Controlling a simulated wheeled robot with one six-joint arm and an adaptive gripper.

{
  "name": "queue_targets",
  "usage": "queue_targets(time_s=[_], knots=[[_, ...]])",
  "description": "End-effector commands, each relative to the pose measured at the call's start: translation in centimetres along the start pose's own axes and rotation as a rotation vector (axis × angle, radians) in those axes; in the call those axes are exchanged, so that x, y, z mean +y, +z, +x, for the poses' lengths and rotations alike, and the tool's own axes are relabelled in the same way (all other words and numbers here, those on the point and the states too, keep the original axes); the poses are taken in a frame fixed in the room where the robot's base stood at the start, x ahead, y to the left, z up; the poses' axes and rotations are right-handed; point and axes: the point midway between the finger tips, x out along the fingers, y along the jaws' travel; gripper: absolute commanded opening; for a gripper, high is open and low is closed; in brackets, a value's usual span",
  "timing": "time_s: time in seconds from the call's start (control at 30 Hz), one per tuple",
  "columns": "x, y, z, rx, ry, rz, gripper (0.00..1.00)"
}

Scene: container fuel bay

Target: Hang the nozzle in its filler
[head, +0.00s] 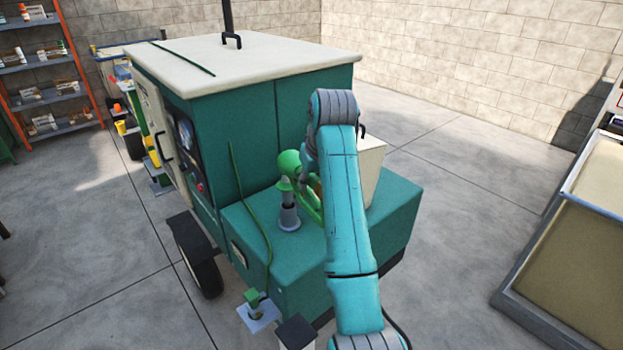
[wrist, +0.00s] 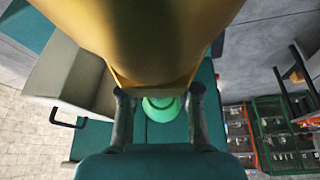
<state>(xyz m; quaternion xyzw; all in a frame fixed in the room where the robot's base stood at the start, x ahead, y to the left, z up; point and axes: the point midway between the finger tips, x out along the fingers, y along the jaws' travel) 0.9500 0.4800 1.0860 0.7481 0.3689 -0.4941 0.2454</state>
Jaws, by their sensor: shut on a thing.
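The green nozzle (head: 289,162) is in the head view, with its looped guard (head: 311,203) beside my arm. My gripper (head: 310,182) is shut on it, partly hidden behind my teal arm. The grey upright filler (head: 289,215) stands on the teal deck, just below the nozzle's rounded end. A green piece shows at the filler's top; I cannot tell whether the spout is inside. In the wrist view my gripper's fingers (wrist: 160,98) flank a green round part (wrist: 162,110). A large gold-brown shape there hides much of the grip.
A tall teal cabinet (head: 225,130) with a cream top stands left of the deck (head: 330,275). A cream box (head: 370,165) sits on the deck behind my arm. A thin green hose (head: 255,220) hangs at the front left. Shelves (head: 40,65) stand far left.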

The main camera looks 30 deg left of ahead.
Motion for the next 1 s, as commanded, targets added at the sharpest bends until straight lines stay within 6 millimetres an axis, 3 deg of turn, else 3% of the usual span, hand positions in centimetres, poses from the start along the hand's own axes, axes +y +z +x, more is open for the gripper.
queue_targets(time_s=[0.5, 1.0], knots=[[0.0, 0.7, 1.8, 0.003, 0.001, 0.0, 0.0], [0.0, 0.9, 2.2, 0.003, 0.001, 0.0, 0.0]])
